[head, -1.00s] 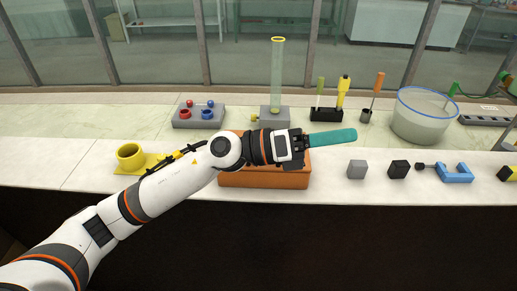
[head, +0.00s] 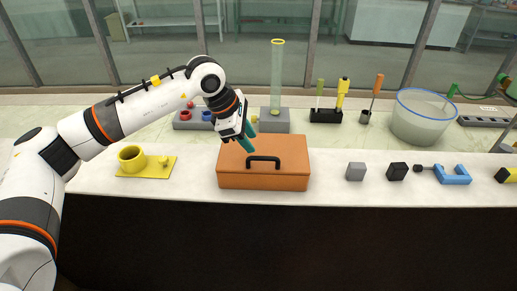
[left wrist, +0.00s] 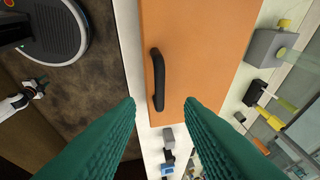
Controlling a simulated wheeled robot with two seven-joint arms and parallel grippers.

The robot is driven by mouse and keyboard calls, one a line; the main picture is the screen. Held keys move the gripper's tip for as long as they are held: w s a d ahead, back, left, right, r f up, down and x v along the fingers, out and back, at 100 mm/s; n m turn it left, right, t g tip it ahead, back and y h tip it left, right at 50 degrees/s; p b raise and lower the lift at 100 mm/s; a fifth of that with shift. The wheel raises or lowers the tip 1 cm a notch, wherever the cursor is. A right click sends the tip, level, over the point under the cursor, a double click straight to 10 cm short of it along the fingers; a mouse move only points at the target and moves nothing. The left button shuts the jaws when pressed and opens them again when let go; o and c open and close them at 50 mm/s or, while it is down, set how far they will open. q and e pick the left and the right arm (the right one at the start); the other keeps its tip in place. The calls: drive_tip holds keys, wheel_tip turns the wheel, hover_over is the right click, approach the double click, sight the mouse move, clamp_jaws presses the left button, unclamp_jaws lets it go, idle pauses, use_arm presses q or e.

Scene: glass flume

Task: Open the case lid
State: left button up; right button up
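The case (head: 235,179) is an orange box on the pale bench top, with its lid (head: 283,145) down. A black bar handle (head: 263,159) stands at its front; in the left wrist view the handle (left wrist: 158,80) lies near the case's left edge. My left gripper (head: 248,147) is above the case's rear left part, its teal fingers pointing down.
Left of the case is a yellow holder (head: 131,158). To the right are a grey cube (head: 356,172), a black cube (head: 397,172), a blue clamp (head: 455,175) and a round tank (head: 420,120).

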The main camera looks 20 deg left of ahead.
sight(262, 157)
use_arm(q)
drive_tip(key=p+x, duration=0.1)
drive_tip(key=x, duration=0.5)
drive_tip(key=shift+w+d+f, duration=0.1)
drive_tip(key=shift+d+f, duration=0.05)
drive_tip(key=shift+f, duration=0.1)
clamp_jaws()
